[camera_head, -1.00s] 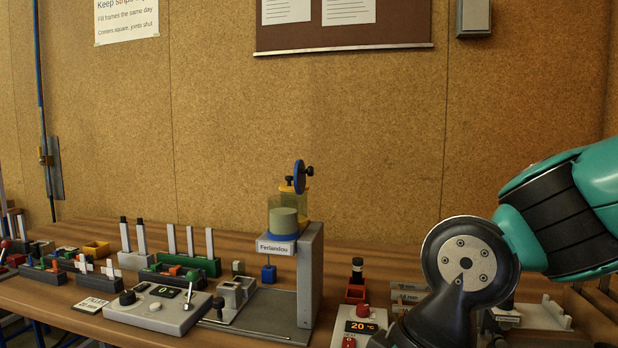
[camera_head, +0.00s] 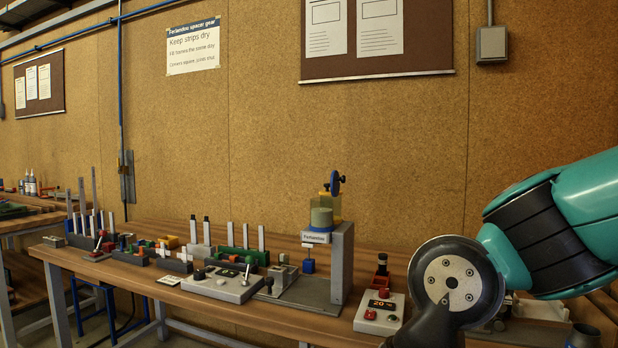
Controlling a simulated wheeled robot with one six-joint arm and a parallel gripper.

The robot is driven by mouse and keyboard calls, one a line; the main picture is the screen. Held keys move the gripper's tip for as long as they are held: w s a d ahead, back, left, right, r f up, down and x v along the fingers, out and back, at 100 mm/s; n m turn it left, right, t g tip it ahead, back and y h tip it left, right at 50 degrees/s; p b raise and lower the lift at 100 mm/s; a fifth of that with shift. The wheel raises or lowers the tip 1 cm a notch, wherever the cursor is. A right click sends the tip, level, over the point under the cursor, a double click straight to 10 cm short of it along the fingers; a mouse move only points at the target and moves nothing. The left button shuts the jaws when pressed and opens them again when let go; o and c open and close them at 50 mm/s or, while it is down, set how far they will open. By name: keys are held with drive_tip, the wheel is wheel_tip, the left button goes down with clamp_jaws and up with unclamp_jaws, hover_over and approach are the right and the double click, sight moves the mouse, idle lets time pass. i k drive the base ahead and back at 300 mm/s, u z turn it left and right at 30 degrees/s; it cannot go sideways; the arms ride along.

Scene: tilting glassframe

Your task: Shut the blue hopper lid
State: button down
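The blue hopper lid (camera_head: 336,183) stands up on edge above the hopper, so the hopper is open. A dark knob sticks out on its right side. The hopper (camera_head: 337,212) is yellow and see-through, with a dull green filling (camera_head: 321,217) inside. It sits at the top of a grey stand (camera_head: 343,262) with a white name label (camera_head: 316,238). My teal and black arm fills the right side of the view. My gripper is not in view, so its state does not show.
Several upright strips stand in racks left of the stand. A cork wall is behind. The air around the lid is clear.

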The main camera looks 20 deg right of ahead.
sight(335, 183)
drive_tip(key=u, duration=0.55)
drive_tip(key=i, duration=0.85)
drive_tip(key=z, duration=0.75)
